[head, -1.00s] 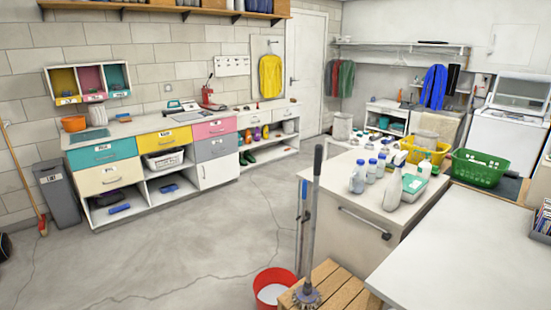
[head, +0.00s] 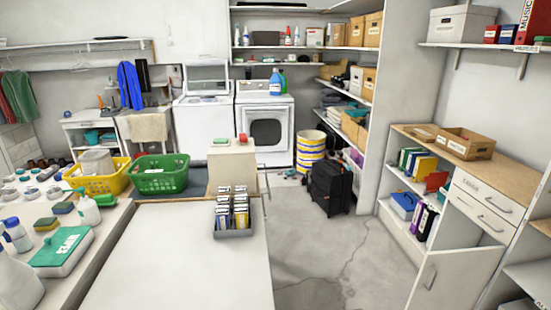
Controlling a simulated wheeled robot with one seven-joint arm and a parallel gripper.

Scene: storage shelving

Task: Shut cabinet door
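A white cabinet (head: 488,203) with a wood-coloured top stands along the right wall in the head view. It has open shelves on its left part and two drawers with bar handles on its right part. Below the drawers, a white door panel (head: 452,280) with a small handle (head: 430,277) stands swung out from the cabinet front, over the floor. The space behind the door is hidden from here. My gripper and arm are not in view.
A white table (head: 178,262) fills the lower middle, with a grey bin of packets (head: 233,222) on it. A black suitcase (head: 330,187) stands on the floor behind. Bare floor (head: 350,255) lies between the table and the open door.

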